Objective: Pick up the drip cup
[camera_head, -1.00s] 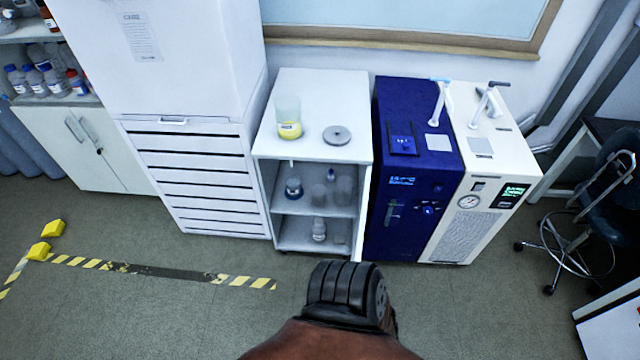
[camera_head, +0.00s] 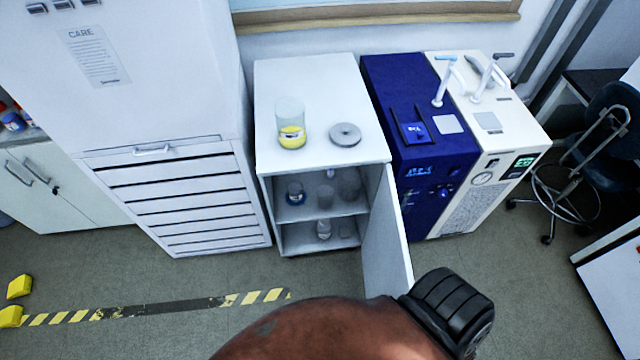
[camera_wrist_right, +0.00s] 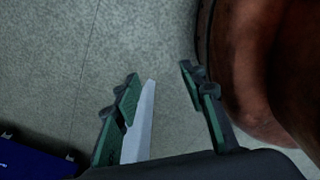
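I cannot tell for sure which vessel is the drip cup. Small dim vessels stand in the open white cabinet (camera_head: 264,205): a flask with blue (camera_head: 295,194) and greyish cups (camera_head: 325,196) on the upper shelf, and a pale vessel (camera_head: 323,229) on the lower one. A clear beaker with yellow liquid (camera_head: 291,136) stands on the cabinet top. My right gripper (camera_wrist_right: 159,78) is open in the wrist view. A white strip (camera_wrist_right: 142,125), apparently the cabinet door's edge, shows between its fingers; contact is unclear. My left gripper is out of view.
The white cabinet door (camera_head: 388,235) stands open at the cabinet's right side. A grey disc (camera_head: 345,134) lies on the cabinet top. Blue (camera_head: 430,165) and white (camera_head: 515,135) instruments stand to the right, a drawer unit (camera_head: 180,200) to the left.

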